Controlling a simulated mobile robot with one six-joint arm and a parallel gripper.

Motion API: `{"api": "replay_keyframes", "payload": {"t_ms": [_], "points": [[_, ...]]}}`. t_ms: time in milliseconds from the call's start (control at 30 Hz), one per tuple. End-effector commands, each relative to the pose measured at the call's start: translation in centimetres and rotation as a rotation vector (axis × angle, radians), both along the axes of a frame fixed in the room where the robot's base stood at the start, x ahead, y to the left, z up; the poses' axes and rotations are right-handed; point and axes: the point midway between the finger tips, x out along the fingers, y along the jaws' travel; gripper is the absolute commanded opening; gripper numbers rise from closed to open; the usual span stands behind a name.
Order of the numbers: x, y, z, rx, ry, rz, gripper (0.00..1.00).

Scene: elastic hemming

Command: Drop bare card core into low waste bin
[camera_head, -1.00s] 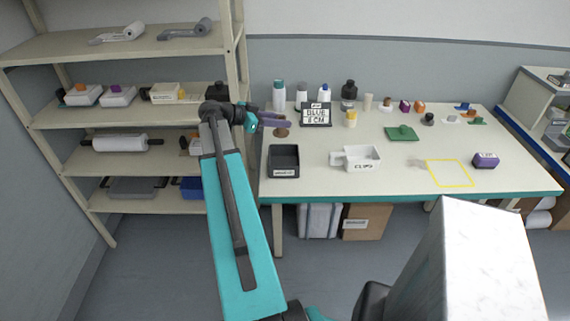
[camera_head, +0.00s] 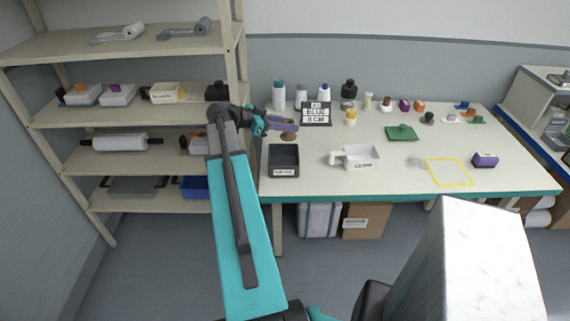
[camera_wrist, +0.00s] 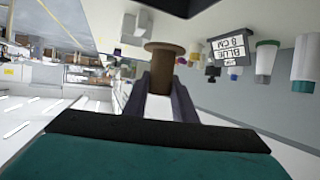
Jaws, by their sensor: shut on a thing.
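The brown card core (camera_head: 289,136) is in the jaws of my gripper (camera_head: 283,123) over the table's left end. In the wrist view, which looks upside down, the brown spool-shaped core (camera_wrist: 164,62) sits at the tips of the fingers (camera_wrist: 160,88), with no thread or band visible on it. My gripper is shut on it. A low black open-topped bin (camera_head: 284,174) with a small white label stands on the table just in front of the core in the head view. Its visible inside looks empty. The core is apart from the bin, behind its rim.
A "BLUE 8 CM" sign (camera_head: 317,112) and several bottles (camera_head: 301,97) stand behind and right of my gripper. A white handled container (camera_head: 362,160) is right of the bin. A shelf rack (camera_head: 110,118) stands on the left, close to my arm.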

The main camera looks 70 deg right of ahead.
Motion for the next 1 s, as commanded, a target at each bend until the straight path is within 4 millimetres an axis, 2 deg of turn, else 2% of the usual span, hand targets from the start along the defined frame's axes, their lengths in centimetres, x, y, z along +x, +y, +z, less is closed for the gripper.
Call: {"api": "replay_keyframes", "payload": {"t_ms": [400,833,867,1000], "points": [[0.0,0.0,-3.4,0.000,0.000,0.001,0.03],[0.0,0.0,-4.0,0.000,0.000,0.001,0.03],[0.0,0.0,-4.0,0.000,0.000,0.001,0.26],[0.0,0.0,-3.9,0.000,0.000,0.001,0.46]]}}
